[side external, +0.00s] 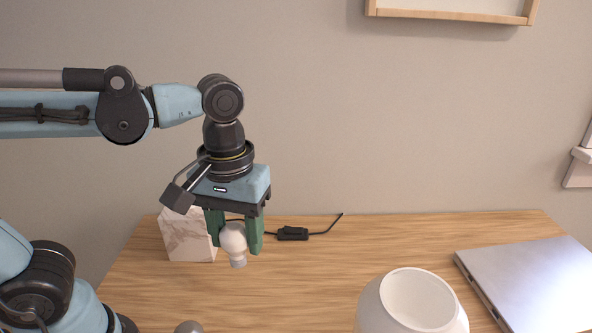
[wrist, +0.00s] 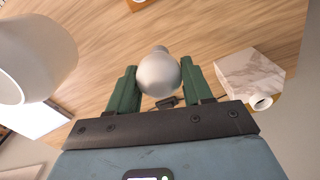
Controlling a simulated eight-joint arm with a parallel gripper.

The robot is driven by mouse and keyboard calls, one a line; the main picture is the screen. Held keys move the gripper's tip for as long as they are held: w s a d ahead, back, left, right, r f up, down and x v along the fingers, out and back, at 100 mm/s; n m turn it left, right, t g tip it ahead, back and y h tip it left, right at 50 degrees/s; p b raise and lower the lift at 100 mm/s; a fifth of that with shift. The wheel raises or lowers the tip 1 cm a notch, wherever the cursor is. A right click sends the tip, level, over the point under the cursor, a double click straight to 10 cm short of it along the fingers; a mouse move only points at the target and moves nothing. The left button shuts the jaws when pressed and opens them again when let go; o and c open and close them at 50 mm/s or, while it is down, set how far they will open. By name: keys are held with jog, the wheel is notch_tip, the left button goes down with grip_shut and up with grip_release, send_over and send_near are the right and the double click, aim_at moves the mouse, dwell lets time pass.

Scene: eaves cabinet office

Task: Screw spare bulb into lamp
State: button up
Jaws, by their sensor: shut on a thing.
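My gripper (side external: 236,246) has its two green fingers shut on a white bulb (side external: 233,237). The bulb is upright with its metal cap pointing down, above the wooden desk. In the wrist view, the bulb (wrist: 158,75) sits between the fingers (wrist: 158,70). The lamp's base appears to be the marble block (side external: 187,238), left of and partly behind my gripper. In the wrist view, the marble block (wrist: 250,72) stands to the right, apart from the bulb. A white ring-like socket (wrist: 261,102) shows on its side there; it is hidden in the side view.
A black cord with an inline switch (side external: 292,233) lies behind the gripper. A round white open-topped vessel or shade (side external: 412,310) stands at the front right. A closed silver laptop (side external: 530,282) lies at the right. A grey rounded top (side external: 188,327) shows at the bottom edge. The middle desk is clear.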

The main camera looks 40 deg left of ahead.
jog(key=w+a+r, duration=0.1)
jog(key=a+r, duration=0.2)
jog(key=a, duration=0.8)
jog(key=w+a+r, duration=0.2)
jog(key=a+r, duration=0.1)
jog(key=a, duration=0.9)
jog(key=shift+w, duration=0.15)
jog(key=shift+r, duration=0.1)
jog(key=shift+c, duration=0.3)
jog(key=shift+m, duration=0.9)
jog(key=shift+d+f, duration=0.15)
jog(key=shift+f, duration=2.75)
jog(key=shift+f, duration=1.2)
jog(key=o, duration=0.9)
